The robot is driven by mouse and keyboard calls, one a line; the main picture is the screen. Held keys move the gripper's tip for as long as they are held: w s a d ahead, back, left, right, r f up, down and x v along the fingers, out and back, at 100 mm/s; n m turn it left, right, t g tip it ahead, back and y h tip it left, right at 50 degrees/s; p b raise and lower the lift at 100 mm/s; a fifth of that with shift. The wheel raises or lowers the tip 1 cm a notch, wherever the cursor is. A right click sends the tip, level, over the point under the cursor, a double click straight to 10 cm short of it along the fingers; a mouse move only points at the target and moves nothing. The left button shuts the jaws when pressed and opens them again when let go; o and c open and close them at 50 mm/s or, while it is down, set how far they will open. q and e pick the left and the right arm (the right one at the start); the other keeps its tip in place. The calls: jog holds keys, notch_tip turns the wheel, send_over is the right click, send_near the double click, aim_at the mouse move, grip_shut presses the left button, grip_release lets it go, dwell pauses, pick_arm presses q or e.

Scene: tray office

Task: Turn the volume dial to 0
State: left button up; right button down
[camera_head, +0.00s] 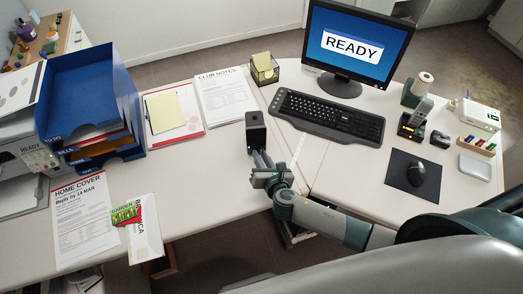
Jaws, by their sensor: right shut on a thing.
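A small black box like a speaker (256,132) stands upright on the white desk, left of the keyboard. My right gripper (262,160) reaches in from the lower right and its fingertips meet the near side of this box. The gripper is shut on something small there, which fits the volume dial. The dial itself is hidden by the fingers, so its setting cannot be read. My left gripper is not in view.
A black keyboard (330,117) and a monitor reading READY (352,46) stand behind. A mouse (416,174), phone (414,120) and small items are at the right. Blue trays (84,84) and papers (226,97) are at the left. Desk space left of my gripper is clear.

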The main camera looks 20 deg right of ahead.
jog(key=n+h+p, duration=0.1)
jog(key=p, duration=0.1)
jog(key=n+h+p, duration=0.1)
jog(key=p, duration=0.1)
jog(key=n+p, duration=0.1)
jog(key=p, duration=0.1)
jog(key=shift+w+a+r+g+h, duration=0.1)
jog(key=shift+a+r+g+h, duration=0.2)
jog(key=shift+a+r+h, duration=0.1)
jog(key=shift+f+n+p, duration=0.1)
jog(key=shift+n+p, duration=0.35)
jog(key=shift+n, duration=0.05)
jog(key=shift+a+f+n+h+p, duration=0.1)
jog(key=shift+a+n+h+p, duration=0.1)
jog(key=shift+n+h+p, duration=0.6)
jog(key=shift+a+f+n+h, duration=0.1)
jog(key=shift+n+h, duration=0.4)
jog(key=shift+n, duration=0.2)
jog(key=shift+f+n+h, duration=0.15)
jog(key=shift+n+h, duration=0.55)
jog(key=shift+n, duration=0.1)
jog(key=shift+a, duration=0.1)
jog(key=c, duration=1.9)
grip_release()
jog(key=shift+c, duration=0.2)
